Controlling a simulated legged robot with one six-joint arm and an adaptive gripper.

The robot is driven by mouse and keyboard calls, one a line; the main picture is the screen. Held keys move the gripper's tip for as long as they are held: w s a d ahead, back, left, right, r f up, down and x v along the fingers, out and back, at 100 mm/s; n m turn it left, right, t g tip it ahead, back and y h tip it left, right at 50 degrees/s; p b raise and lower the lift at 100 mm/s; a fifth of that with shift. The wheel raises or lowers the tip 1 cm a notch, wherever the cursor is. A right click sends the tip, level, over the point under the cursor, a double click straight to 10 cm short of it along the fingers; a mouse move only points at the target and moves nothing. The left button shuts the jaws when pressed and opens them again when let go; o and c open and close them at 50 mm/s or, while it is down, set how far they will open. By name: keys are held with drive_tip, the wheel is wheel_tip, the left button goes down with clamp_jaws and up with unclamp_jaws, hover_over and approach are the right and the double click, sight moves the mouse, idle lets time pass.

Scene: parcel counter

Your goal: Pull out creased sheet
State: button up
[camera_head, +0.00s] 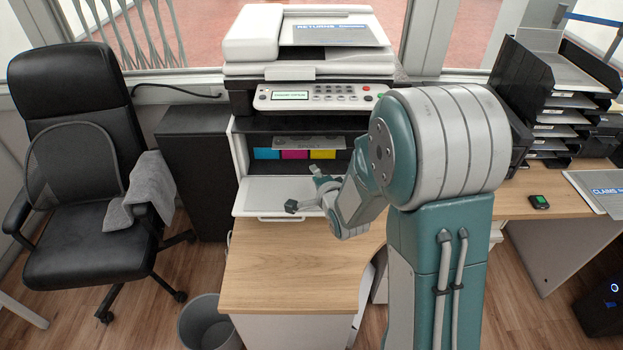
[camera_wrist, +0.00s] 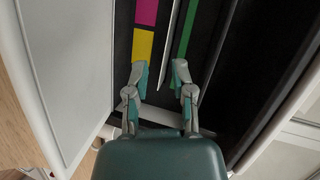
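The printer (camera_head: 308,97) stands on the wooden counter with its front door (camera_head: 270,190) folded down. Inside, a thin grey piece (camera_head: 322,143) juts out above the cyan, magenta and yellow cartridges; it may be the creased sheet, but I cannot make out creases. My gripper (camera_head: 304,189) is in front of the opening, over the lowered door, with its two fingers spread. In the wrist view, my gripper (camera_wrist: 161,74) is open and empty, facing the dark interior. The magenta and yellow blocks lie beyond its left finger, and a green stripe (camera_wrist: 185,32) lies beyond its right finger.
A page (camera_head: 330,34) lies on top of the printer. A black chair with a grey cloth (camera_head: 145,187) is at left, and a bin (camera_head: 208,322) is on the floor. Black paper trays (camera_head: 560,95) stand at right. The wooden counter top (camera_head: 290,275) before the printer is clear.

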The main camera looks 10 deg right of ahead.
drive_tip(key=shift+w+a+f+m+t+y, duration=0.15)
drive_tip(key=shift+f+m+t, duration=0.1)
drive_tip(key=shift+f, duration=0.2)
drive_tip(key=shift+w+a+f+m+t+y, duration=0.15)
drive_tip(key=shift+f+m, duration=0.1)
drive_tip(key=shift+f, duration=0.3)
drive_tip(key=shift+w+a, duration=0.3)
drive_tip(key=shift+w, duration=0.2)
drive_tip(key=shift+w+d, duration=0.45)
drive_tip(key=shift+w, duration=1.35)
drive_tip(key=shift+w+d, duration=0.4)
drive_tip(key=shift+w, duration=1.4)
drive_tip(key=shift+w+d, duration=0.45)
drive_tip(key=shift+w, duration=1.35)
clamp_jaws()
